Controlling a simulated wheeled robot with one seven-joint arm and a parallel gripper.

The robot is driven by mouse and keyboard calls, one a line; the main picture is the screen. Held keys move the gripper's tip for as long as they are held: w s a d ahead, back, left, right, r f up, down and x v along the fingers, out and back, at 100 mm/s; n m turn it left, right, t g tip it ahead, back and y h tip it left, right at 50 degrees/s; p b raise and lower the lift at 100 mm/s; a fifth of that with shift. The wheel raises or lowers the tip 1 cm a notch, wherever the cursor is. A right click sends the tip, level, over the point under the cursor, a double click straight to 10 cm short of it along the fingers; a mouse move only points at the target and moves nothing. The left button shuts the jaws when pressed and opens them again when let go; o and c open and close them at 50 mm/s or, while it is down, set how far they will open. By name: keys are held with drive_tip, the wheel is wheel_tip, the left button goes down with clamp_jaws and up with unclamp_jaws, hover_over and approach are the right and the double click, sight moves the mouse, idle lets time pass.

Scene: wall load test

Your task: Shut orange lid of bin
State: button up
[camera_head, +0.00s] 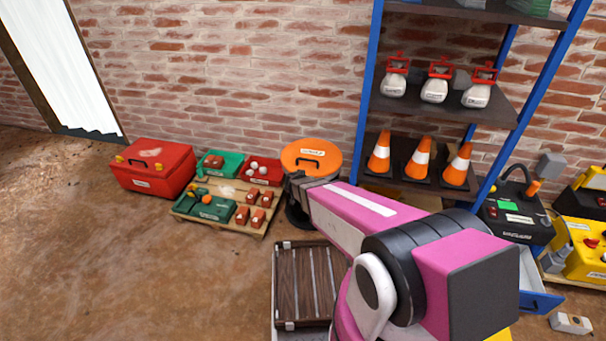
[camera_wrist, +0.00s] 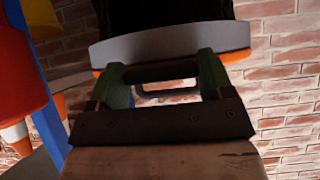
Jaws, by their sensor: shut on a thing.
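The orange lid (camera_head: 328,153) sits at the top of a dark bin (camera_head: 297,216), against the brick wall. I cannot tell whether the lid lies flush on the bin's rim. A dark looped handle (camera_head: 311,158) stands on the lid. My gripper (camera_head: 301,180) is at the lid's near side. In the wrist view my gripper (camera_wrist: 165,82) has a finger at each end of the handle (camera_wrist: 165,72) and is shut on it. The lid's grey edge (camera_wrist: 170,42) shows just beyond. My arm hides much of the bin in the head view.
A pallet (camera_head: 242,232) with green and red trays and a red toolbox (camera_head: 153,168) stand left. A blue-framed shelf (camera_head: 368,85) with orange cones (camera_head: 417,157) stands close on the right. A brown slatted case (camera_head: 305,280) lies in front. Floor at lower left is clear.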

drive_tip(key=shift+f, duration=0.7)
drive_tip(key=o, duration=1.3)
drive_tip(key=shift+r, duration=0.1)
drive_tip(key=v, duration=1)
drive_tip(key=shift+s+r, duration=0.15)
drive_tip(key=shift+s, duration=0.15)
drive_tip(key=shift+a, duration=0.15)
